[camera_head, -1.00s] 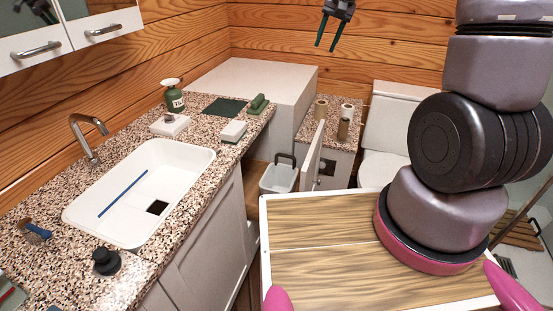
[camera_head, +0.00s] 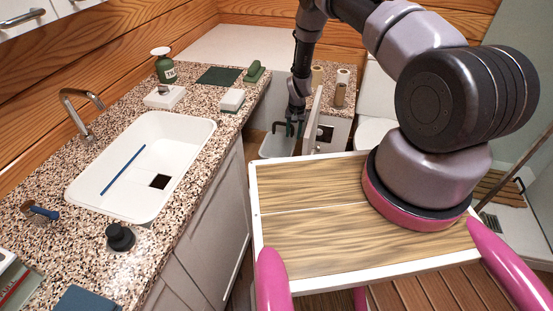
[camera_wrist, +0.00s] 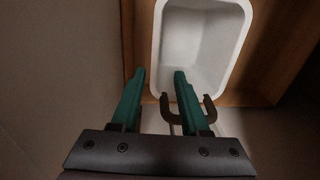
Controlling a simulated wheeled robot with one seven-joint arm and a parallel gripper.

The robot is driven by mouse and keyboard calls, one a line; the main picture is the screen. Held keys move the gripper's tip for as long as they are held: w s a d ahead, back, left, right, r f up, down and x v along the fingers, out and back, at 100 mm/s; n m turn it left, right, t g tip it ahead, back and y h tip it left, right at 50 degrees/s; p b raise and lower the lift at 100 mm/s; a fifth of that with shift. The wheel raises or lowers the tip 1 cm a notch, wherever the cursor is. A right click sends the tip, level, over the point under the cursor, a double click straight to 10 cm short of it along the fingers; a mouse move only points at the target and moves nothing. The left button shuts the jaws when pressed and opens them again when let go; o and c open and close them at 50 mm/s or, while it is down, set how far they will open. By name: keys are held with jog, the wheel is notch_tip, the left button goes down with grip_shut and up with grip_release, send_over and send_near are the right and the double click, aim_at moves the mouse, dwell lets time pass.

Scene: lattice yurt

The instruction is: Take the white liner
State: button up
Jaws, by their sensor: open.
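The white liner (camera_head: 272,147) is an open bin low in the opening beside the counter, partly hidden by my gripper in the head view. The wrist view shows the liner (camera_wrist: 244,28) from above, empty inside, with a dark bracket-shaped handle (camera_wrist: 208,112) at its near edge. My gripper (camera_head: 289,128) is open, pointing down at the near side of the liner. In the wrist view its green fingers (camera_wrist: 160,74) are apart over the liner's near end. The right finger is close to the handle; I cannot tell whether they touch.
An open cabinet door (camera_head: 312,122) stands just right of my gripper. The speckled counter (camera_head: 200,128) with a white sink (camera_head: 120,190) is on the left. A toilet (camera_head: 375,133) is behind on the right. The liner sits in a wooden surround (camera_wrist: 262,62).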

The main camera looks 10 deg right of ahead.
notch_tip(320, 180, down, 6)
jog(key=shift+s+a+f, duration=0.1)
jog(key=shift+s+a, duration=0.05)
jog(key=f, duration=0.5)
jog(key=shift+s+f, duration=0.3)
grip_shut()
